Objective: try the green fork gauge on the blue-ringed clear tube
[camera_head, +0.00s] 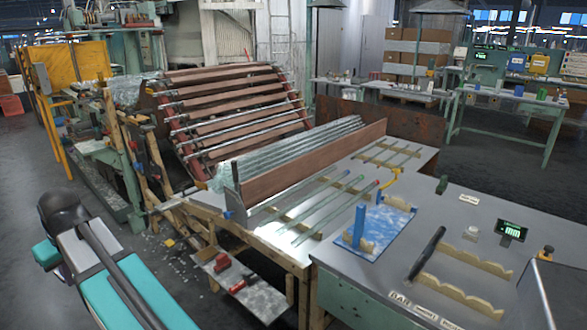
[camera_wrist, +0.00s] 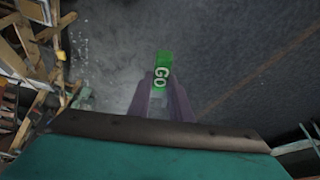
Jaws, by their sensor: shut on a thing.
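In the wrist view, my gripper (camera_wrist: 162,88) is shut on the green fork gauge (camera_wrist: 163,66), a small green piece marked "GO". The gauge points away from the wrist, over dark floor. In the head view, several thin clear tubes lie side by side on wooden strips on the grey table; one is this clear tube (camera_head: 325,217), with a greenish tint. The gripper and the gauge do not show in the head view, and no tube is near the gauge in the wrist view.
A blue mat (camera_head: 385,220) with a blue upright block (camera_head: 359,226) lies on the bench. Wooden notched rests (camera_head: 458,292), a black rod (camera_head: 427,253) and a small display (camera_head: 511,231) stand to its right. A brown board (camera_head: 310,166) borders the tubes. Wooden framing stands left of the table.

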